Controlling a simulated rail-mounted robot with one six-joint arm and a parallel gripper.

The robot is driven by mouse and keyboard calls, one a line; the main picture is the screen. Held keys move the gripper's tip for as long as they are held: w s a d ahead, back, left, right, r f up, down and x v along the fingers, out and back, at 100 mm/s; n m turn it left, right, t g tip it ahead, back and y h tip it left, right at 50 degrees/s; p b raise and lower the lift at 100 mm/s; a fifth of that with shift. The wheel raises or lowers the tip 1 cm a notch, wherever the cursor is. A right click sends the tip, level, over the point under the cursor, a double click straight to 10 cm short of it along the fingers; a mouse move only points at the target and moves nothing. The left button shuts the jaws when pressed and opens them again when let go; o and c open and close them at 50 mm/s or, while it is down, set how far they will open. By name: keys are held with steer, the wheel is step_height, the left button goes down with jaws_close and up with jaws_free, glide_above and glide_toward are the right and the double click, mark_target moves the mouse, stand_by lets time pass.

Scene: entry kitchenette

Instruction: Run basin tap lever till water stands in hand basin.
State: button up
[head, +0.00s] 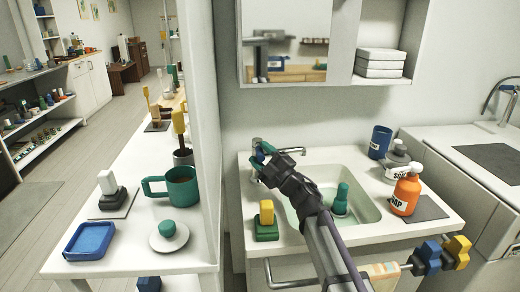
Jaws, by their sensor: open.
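The hand basin (368,206) is set in a white counter at the right of the partition. Its floor has a pale greenish tint; I cannot tell whether that is water. The grey basin tap (256,142) stands at the basin's back left corner, mostly hidden behind my gripper. Its lever cannot be made out clearly. My gripper (262,153) is open at the tap, its teal-tipped fingers close around or beside the tap's top. I cannot tell whether they touch it. My arm crosses the front of the basin and hides part of its inside.
A green stopper-like object (341,200) stands in the basin. A yellow-and-green block (266,221) sits left of it. An orange soap bottle (406,191), a grey bottle (396,160) and a blue cup (379,142) stand right. A mirror cabinet (287,40) hangs above.

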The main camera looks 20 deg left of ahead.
steer(key=shift+w+a+r, duration=0.15)
steer(key=shift+a+r, duration=0.05)
steer(key=shift+a, duration=0.15)
jaws_close()
